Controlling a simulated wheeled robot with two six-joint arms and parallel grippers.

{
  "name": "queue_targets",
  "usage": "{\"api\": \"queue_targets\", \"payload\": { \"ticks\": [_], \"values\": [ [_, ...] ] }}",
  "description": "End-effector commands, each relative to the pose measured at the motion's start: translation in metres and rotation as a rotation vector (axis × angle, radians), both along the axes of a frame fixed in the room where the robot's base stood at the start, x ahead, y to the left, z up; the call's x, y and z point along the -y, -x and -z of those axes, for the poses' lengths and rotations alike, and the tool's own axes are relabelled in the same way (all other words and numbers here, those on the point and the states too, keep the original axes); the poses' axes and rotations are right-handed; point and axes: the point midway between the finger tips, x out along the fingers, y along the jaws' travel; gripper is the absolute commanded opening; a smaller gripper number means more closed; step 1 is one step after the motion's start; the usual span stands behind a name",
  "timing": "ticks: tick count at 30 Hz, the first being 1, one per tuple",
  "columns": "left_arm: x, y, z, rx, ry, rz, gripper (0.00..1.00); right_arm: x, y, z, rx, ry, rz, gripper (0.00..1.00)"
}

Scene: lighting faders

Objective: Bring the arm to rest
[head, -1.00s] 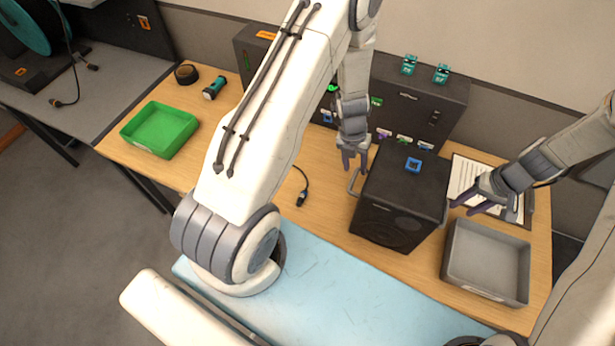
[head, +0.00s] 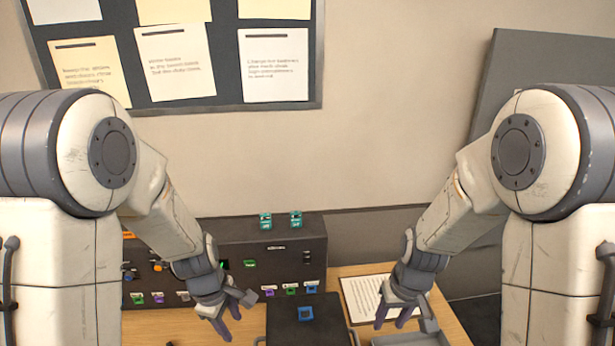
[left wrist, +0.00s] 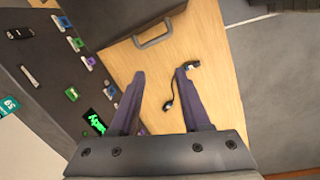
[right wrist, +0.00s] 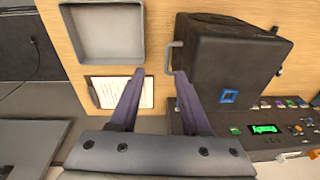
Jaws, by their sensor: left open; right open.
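My left gripper (head: 232,318) is open and empty, above the desk in front of the lighting panel (head: 290,238). My right gripper (head: 392,318) is open and empty, above the desk near the clipboard. In the right wrist view its fingers (right wrist: 158,98) are spread, with the clipboard sheet (right wrist: 120,92) and the black speaker box (right wrist: 225,60) below. Neither gripper touches anything that I can see.
The speaker box (head: 290,328) with a blue square marker (head: 305,313) stands between the grippers. A grey tray (right wrist: 70,35) lies at the desk's right side. Small teal tags (head: 296,217) stand on the panel. A notice board (head: 180,50) hangs on the wall behind.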

Motion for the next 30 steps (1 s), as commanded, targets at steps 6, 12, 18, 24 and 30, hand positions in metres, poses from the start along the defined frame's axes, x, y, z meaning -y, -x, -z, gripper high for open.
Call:
{"api": "queue_targets", "payload": {
  "ticks": [6,12,18,24,30],
  "values": [
    [-0.009,0.029,-0.036,0.091,-0.143,0.639,0.47,0.006,0.028,-0.029,0.057,0.031,0.031,0.47],
    [-0.016,0.048,-0.053,0.129,-0.248,1.036,0.47,0.01,0.046,-0.043,0.09,0.047,0.05,0.47],
    [-0.007,0.065,-0.052,0.145,-0.313,1.348,0.47,-0.001,0.062,-0.039,0.108,0.052,0.022,0.47],
    [0.043,0.092,-0.032,0.141,-0.261,1.516,0.47,-0.05,0.089,-0.02,0.063,0.032,-0.151,0.47],
    [0.089,0.139,-0.01,0.125,-0.199,1.731,0.47,-0.097,0.136,0.003,0.005,0.016,-0.364,0.47]
  ]
}}
